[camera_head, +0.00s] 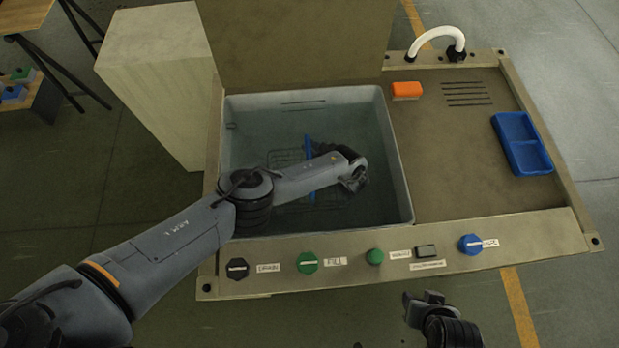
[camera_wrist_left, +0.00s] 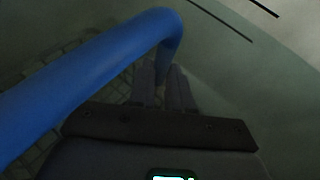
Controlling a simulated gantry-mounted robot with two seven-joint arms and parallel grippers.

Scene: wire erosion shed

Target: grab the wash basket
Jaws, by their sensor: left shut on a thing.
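The wash basket (camera_head: 286,156) is a dark wire mesh basket low in the wash tank. Its blue handle (camera_head: 309,157) rises across the middle, partly covered by my left arm. My left gripper (camera_wrist_left: 166,88) is shut on the blue handle (camera_wrist_left: 85,75) near its bent end in the left wrist view. Basket mesh (camera_wrist_left: 62,58) shows dimly below it there. In the head view the left fingertips are mostly hidden behind my wrist. My right gripper (camera_head: 424,299) is outside the tank, in front of the control panel, with its fingers apart and empty.
The square tank (camera_head: 401,150) has raised walls around the basket. Right of it, the bench top carries an orange block (camera_head: 406,90) and a blue tray (camera_head: 522,144). A white curved spout (camera_head: 437,36) stands behind. Knobs line the front panel (camera_head: 400,277). A pale block (camera_head: 155,75) stands left.

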